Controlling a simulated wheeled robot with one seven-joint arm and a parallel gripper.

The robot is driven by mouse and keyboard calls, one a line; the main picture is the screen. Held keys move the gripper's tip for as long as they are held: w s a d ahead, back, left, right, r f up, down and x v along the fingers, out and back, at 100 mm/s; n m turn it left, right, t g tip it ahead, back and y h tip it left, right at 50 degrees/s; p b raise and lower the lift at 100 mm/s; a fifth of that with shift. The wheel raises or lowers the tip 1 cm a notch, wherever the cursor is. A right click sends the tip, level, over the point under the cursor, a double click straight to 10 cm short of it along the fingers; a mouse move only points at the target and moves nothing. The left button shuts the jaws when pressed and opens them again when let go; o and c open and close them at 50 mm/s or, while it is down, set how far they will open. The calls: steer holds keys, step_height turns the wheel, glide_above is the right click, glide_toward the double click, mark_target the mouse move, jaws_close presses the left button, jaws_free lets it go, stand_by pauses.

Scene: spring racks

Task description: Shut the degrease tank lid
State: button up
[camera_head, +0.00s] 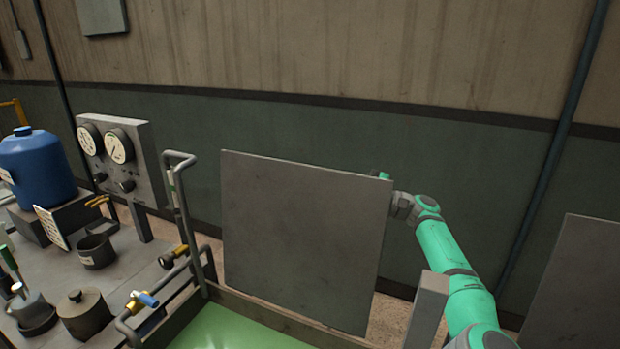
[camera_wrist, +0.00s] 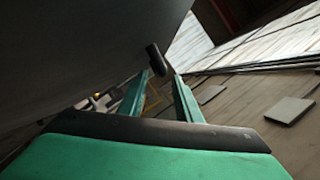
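The degrease tank lid (camera_head: 305,240) is a large flat grey panel standing raised, nearly upright, at the rear of the tank (camera_head: 290,318). Green liquid (camera_head: 240,335) shows in the open tank. My arm reaches along the lid's right side, and my gripper is mostly hidden behind the lid's upper right edge in the head view. In the wrist view my gripper (camera_wrist: 162,78) has its two green fingers apart with nothing between them. A dark rounded peg (camera_wrist: 156,59) shows around the fingertips, next to a large dark surface; I cannot tell if they touch.
A bent grey pipe rail (camera_head: 179,200) stands just left of the lid. Left of it is a bench with a blue container (camera_head: 37,166), a gauge panel (camera_head: 122,160) and pots. Another grey panel (camera_head: 580,285) stands at the right. A wall is behind.

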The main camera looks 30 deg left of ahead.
mark_target(305, 176)
steer(key=shift+x, duration=2.75)
steer(key=shift+w, duration=0.1)
steer(key=shift+a, duration=0.1)
jaws_close()
